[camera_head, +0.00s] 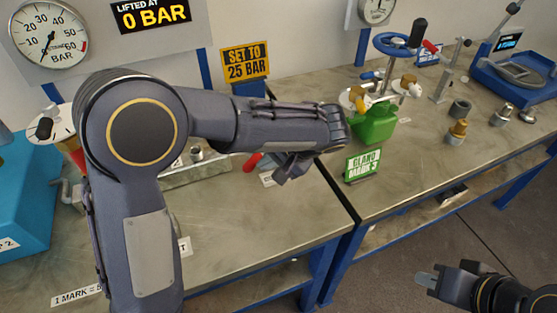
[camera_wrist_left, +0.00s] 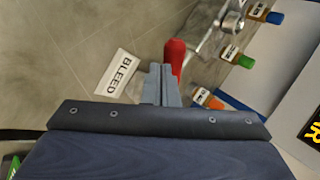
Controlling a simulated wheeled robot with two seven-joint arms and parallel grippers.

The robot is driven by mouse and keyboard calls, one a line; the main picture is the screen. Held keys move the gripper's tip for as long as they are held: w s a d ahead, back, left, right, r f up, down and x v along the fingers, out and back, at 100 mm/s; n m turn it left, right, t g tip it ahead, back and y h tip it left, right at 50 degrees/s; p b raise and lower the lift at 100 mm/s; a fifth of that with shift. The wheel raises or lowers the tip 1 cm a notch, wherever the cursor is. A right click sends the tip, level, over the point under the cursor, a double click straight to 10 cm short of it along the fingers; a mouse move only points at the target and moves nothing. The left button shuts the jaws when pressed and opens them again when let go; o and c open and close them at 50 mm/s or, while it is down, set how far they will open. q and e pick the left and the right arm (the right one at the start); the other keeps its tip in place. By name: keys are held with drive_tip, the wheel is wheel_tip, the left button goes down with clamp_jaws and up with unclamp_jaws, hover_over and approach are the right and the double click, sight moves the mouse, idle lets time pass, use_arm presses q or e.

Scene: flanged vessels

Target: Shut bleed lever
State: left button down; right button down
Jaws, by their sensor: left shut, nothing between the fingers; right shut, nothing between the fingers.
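The bleed lever has a red grip (camera_head: 252,162), seen in the head view just left of my left gripper (camera_head: 281,178). In the left wrist view the red grip (camera_wrist_left: 175,55) shows right beside the closed fingertips of my left gripper (camera_wrist_left: 161,70). The fingers are shut with nothing between them; whether they touch the grip I cannot tell. A white label reading BLEED (camera_wrist_left: 118,73) lies on the bench to the left of the lever. My right gripper (camera_head: 426,280) is shut and empty, low at the right, away from the benches.
A dial gauge (camera_head: 48,34) hangs at the left, beside a display reading 0 BAR (camera_head: 151,14). A yellow sign (camera_head: 245,62) reads SET TO 25 BAR. My left arm hides part of the left bench.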

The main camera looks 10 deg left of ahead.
sight(247, 162)
use_arm(q)
drive_tip(key=shift+a+m+t+b, duration=0.3)
drive_tip(key=shift+a+m+b, duration=0.1)
drive_tip(key=shift+a+m, duration=0.2)
idle(0.4)
drive_tip(key=shift+a+f+m+t+h+b, duration=0.15)
drive_tip(key=shift+a+m+t+h+b, duration=0.5)
drive_tip(key=shift+a+m+b, duration=0.4)
drive_tip(key=a+m, duration=0.1)
drive_tip(key=m+t+h, duration=0.1)
drive_tip(key=m, duration=0.1)
drive_tip(key=shift+w+a+t+b, duration=0.25)
drive_tip(key=shift+w+a+b, duration=0.05)
drive_tip(key=shift+a+b, duration=0.1)
drive_tip(key=shift+w+a, duration=0.2)
drive_tip(key=shift+a, duration=0.2)
